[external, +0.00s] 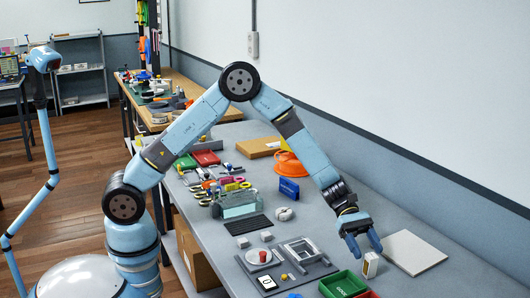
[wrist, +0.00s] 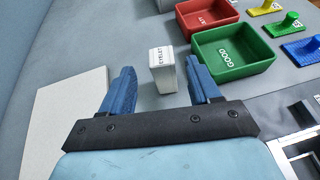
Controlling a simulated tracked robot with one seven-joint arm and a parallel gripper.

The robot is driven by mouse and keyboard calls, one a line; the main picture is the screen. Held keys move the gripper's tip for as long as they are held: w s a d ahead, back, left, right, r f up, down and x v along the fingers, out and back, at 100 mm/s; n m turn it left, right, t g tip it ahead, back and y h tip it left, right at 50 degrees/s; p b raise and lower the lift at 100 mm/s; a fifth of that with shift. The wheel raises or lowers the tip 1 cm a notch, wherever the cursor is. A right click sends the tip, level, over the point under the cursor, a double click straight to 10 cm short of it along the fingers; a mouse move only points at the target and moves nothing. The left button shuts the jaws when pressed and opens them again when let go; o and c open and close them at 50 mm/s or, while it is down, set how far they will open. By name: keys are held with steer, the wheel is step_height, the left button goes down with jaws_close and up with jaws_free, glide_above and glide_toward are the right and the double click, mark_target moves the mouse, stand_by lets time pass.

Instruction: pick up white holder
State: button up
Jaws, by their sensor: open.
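The white holder (wrist: 162,72) is a small upright block with dark lettering on its front. In the wrist view it stands on the grey table just beyond and between the blue fingers. My gripper (wrist: 160,88) is open and empty, with a finger to each side and space around the holder. In the external view the white holder (external: 370,265) stands close below and right of my gripper (external: 362,250). The exact gap to the fingertips is hard to tell.
A green tray (wrist: 236,52) and a red tray (wrist: 206,16) lie right of the holder. A flat pale board (wrist: 68,120) lies to its left. Yellow, green and blue pieces (wrist: 284,28) sit at the far right. A grey fixture (external: 300,250) stands left of my gripper.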

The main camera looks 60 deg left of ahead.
mark_target(374, 263)
steer(key=shift+x, duration=2.95)
steer(key=shift+s+r, duration=0.1)
steer(key=shift+s, duration=0.1)
steer(key=shift+c, duration=0.3)
steer(key=c, duration=1.1)
